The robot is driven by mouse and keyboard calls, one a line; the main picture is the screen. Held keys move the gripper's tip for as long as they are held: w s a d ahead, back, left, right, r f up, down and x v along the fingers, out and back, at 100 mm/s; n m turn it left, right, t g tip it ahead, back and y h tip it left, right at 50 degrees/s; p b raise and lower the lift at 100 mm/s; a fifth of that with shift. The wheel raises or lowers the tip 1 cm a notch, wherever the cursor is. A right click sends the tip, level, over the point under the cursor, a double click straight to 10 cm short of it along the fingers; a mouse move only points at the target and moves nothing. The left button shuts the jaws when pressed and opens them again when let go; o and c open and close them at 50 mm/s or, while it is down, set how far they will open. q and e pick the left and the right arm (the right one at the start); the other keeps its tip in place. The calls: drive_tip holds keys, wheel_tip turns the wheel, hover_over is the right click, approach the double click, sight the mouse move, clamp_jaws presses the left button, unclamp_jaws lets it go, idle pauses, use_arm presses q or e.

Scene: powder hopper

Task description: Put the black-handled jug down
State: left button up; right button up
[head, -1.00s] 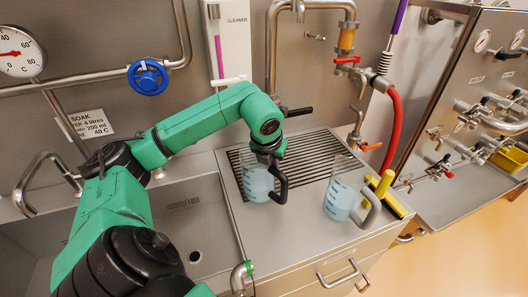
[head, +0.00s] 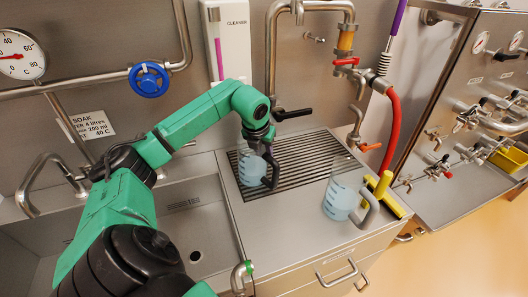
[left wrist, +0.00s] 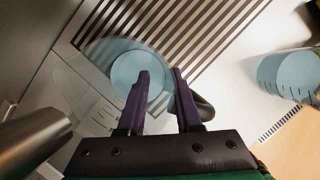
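The black-handled jug (head: 250,169) is clear with blue contents and appears upright over the slatted drain grille (head: 315,150). I cannot tell whether its base touches the slats. My left gripper (head: 266,143) is above it, at the top of its black handle, and appears shut on it. In the left wrist view, the purple fingers (left wrist: 161,78) stand a little apart in front of the jug (left wrist: 105,90). The handle shows beyond the right finger; the grip itself is partly hidden. My right gripper is not in view.
A second jug with a grey handle (head: 340,200) stands on the counter at the right, beside a yellow tool (head: 384,186). The sink basin (head: 180,205) is at the left. A black-handled pipe lever (head: 292,114) juts out behind the grille. Slats to the right are clear.

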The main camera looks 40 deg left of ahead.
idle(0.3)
use_arm(q)
drive_tip(key=b+v, duration=0.1)
drive_tip(key=v, duration=1.1)
